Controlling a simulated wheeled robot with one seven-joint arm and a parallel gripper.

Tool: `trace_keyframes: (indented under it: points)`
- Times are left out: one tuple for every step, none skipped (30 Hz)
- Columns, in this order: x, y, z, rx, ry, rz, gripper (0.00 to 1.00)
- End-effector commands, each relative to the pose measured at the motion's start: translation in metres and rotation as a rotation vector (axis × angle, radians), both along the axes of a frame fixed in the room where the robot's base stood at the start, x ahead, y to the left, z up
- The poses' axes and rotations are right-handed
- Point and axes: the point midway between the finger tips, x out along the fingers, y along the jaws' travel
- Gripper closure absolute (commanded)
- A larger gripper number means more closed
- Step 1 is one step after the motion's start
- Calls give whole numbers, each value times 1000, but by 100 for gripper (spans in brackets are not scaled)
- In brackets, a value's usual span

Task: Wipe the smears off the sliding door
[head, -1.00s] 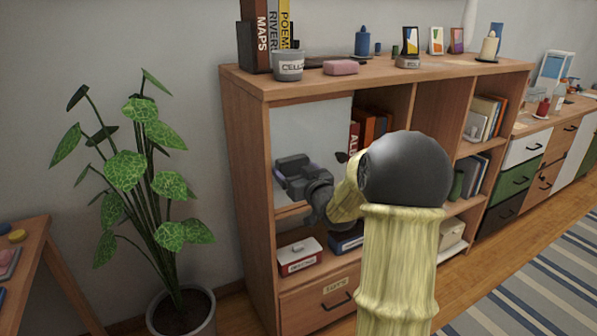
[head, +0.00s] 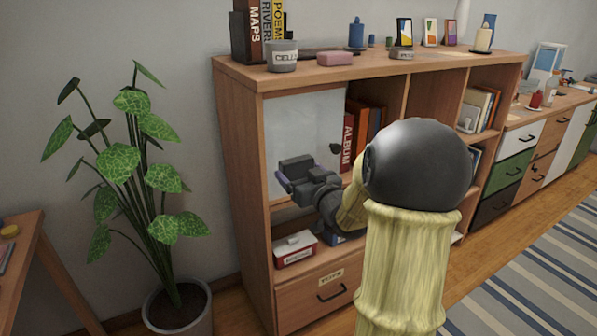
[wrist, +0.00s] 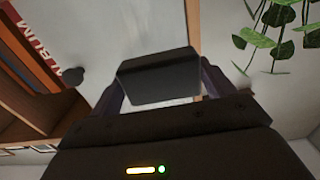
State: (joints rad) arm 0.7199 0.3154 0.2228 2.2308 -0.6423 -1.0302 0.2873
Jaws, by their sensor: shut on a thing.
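The sliding door (head: 305,120) is a pale, hazy panel across the upper left bay of the wooden bookcase. A dark round knob (head: 335,149) is near its right edge, and also shows in the wrist view (wrist: 73,76). My gripper (head: 285,181) is in front of the door's lower part, shut on a dark grey block (wrist: 158,78). The block is close to the panel; I cannot tell whether it touches. I cannot make out distinct smears; the gripper and block hide part of the panel.
The bookcase top (head: 350,70) holds books, a grey pot (head: 282,56), a pink block (head: 335,59) and picture frames. A red-and-white box (head: 295,249) sits in the bay below. A leafy plant (head: 135,180) stands left of the bookcase. Albums (head: 355,130) stand right of the door.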

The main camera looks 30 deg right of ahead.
Motion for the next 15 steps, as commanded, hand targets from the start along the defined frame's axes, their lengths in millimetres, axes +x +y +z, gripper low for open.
trace_keyframes:
  points:
    - [0,0,0,0,0,0,37]
    - [0,0,0,0,0,0,37]
    - [0,0,0,0,0,0,37]
    - [0,0,0,0,0,0,37]
    - [0,0,0,0,0,0,37]
    - [-1,0,0,-1,0,0,37]
    - [-2,0,0,-1,-1,0,37]
    - [-4,0,0,-1,-1,0,37]
    - [-7,0,0,-1,-1,0,37]
    - [-9,0,0,-1,-1,1,37]
    - [-12,0,0,-2,-1,1,37]
    - [-15,0,0,-2,0,0,37]
    - [-17,0,0,-2,0,0,37]
    - [-20,0,0,-2,1,0,37]
    - [-23,-1,0,-2,0,0,37]
